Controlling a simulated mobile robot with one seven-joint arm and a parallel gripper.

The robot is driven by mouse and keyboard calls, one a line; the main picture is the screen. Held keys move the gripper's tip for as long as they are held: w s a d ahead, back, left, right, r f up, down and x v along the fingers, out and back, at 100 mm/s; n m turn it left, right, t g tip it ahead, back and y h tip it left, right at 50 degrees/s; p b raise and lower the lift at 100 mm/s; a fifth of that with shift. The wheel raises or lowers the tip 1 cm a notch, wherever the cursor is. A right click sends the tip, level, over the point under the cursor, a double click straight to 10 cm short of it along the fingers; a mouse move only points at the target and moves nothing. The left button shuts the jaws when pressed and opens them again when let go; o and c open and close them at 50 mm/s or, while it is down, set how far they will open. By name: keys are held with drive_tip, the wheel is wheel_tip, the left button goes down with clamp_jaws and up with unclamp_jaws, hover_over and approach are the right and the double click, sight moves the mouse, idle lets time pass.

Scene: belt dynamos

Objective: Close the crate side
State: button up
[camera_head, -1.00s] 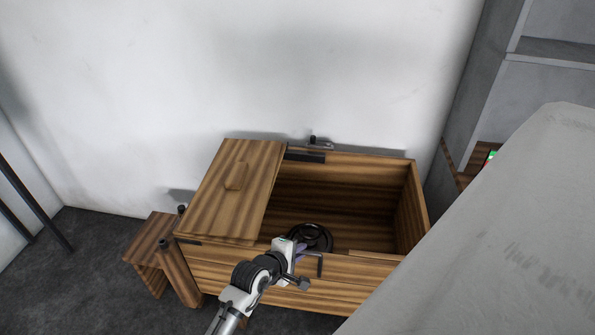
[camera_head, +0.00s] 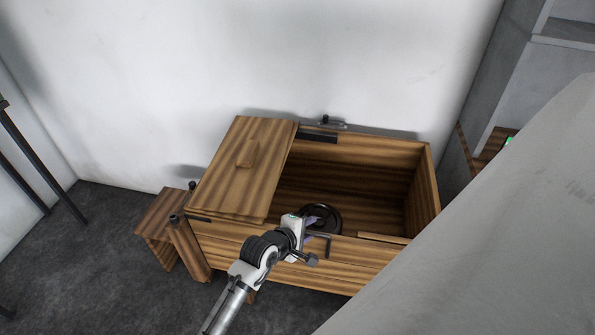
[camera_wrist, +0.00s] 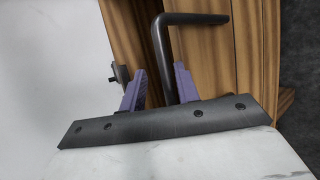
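The wooden crate (camera_head: 365,261) stands against the wall. Its lid panel (camera_head: 225,190) covers the left part of the top, and the right part is open. A wooden side panel (camera_head: 160,222) stands out at the crate's left end, apart from the box wall. My gripper (camera_head: 310,222) is at the front rim, by a dark L-shaped rod (camera_head: 328,242). In the wrist view, my gripper (camera_wrist: 158,72) has its purple fingers apart. The bent rod (camera_wrist: 165,58) shows between them, nearer the right finger; I cannot tell if it touches.
A dark round part (camera_head: 324,215) lies inside the crate, partly hidden by my gripper. A metal latch (camera_head: 327,122) sits at the back rim. The white wall (camera_head: 250,50) is close behind. Grey floor (camera_head: 90,260) is free at the left.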

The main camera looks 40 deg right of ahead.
drive_tip(key=b+v, duration=0.2)
drive_tip(key=v, duration=1.1)
drive_tip(key=shift+a+r, duration=0.15)
drive_tip(key=shift+r, duration=0.05)
